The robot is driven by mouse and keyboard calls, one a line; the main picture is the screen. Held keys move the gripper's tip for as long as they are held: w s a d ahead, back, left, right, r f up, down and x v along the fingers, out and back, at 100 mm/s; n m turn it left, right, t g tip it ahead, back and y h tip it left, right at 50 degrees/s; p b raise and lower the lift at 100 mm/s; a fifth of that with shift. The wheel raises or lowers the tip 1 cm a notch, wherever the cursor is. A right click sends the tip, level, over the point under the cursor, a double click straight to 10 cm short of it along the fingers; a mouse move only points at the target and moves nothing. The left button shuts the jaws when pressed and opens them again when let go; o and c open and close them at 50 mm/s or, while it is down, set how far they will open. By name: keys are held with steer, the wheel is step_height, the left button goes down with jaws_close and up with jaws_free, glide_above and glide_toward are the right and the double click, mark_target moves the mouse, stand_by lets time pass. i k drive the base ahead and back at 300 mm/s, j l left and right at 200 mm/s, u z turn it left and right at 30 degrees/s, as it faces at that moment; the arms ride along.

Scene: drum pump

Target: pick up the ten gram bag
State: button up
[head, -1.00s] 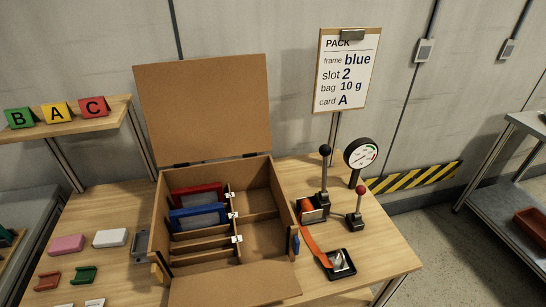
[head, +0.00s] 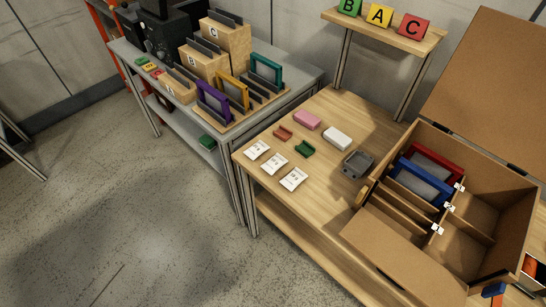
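Three small white bags lie in a slanting row near the left front edge of the wooden table: a far one (head: 257,150), a middle one (head: 274,164) and a near one (head: 293,179). Each bears dark print too small to read, so I cannot tell which is the ten gram bag. They lie flat and apart from one another. My gripper is not in view.
Green (head: 305,149) and red-brown (head: 282,133) pieces, a pink block (head: 307,119), a white block (head: 337,138) and a grey tray (head: 357,164) lie beyond the bags. An open cardboard box (head: 388,241) stands right. A grey table (head: 302,78) with frames stands behind left.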

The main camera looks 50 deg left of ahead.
mark_target(296, 176)
steer(key=u, duration=1.1)
